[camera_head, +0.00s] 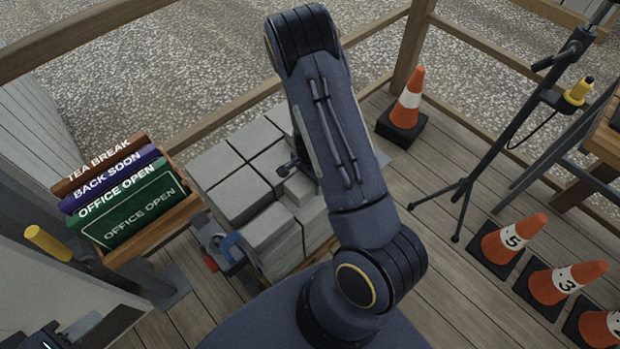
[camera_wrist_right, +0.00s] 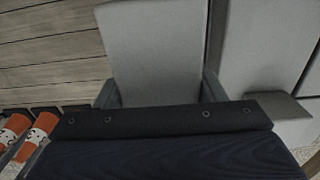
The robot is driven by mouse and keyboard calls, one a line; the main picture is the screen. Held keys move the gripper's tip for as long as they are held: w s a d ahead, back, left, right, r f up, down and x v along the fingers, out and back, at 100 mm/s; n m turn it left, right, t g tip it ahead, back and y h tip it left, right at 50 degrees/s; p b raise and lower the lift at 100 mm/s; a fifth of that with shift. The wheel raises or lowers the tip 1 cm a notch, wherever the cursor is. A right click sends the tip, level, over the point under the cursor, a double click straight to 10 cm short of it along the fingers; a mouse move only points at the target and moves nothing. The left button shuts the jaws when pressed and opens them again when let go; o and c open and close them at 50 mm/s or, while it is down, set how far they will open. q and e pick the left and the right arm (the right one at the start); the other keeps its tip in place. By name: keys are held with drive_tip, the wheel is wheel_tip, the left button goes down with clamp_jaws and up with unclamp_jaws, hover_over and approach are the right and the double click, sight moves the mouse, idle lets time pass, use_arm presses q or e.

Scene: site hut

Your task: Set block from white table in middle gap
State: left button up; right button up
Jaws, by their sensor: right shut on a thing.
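My right gripper (camera_wrist_right: 160,92) is shut on a grey block (camera_wrist_right: 155,45), seen large between its two fingers in the right wrist view. In the head view my right arm hides most of the grip; a dark gripper part (camera_head: 290,163) shows at the arm's left edge, over the stack of grey blocks (camera_head: 232,190). A smaller block face (camera_head: 300,188) shows beside the arm, and another block (camera_head: 267,228) stands at the stack's near side. The middle gap is not clearly visible. A dark part at the bottom left corner seems to be my left gripper (camera_head: 62,336); its fingers are unclear.
A pale tabletop (camera_head: 50,285) lies at lower left. A wooden rack of signs (camera_head: 130,195) stands left of the stack, with a blue and red clamp-like fitting (camera_head: 225,250) nearby. A cone (camera_head: 408,100), a tripod (camera_head: 470,180) and numbered cones (camera_head: 515,238) stand on the deck at right.

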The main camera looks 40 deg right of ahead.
drive_tip(key=shift+f+b, duration=2.8)
drive_tip(key=shift+f, duration=0.7)
drive_tip(key=o, duration=1.9)
wheel_tip(320, 180, up, 7)
drive_tip(key=shift+r+p, duration=0.15)
drive_tip(key=shift+p, duration=1)
drive_tip(key=shift+r, duration=0.25)
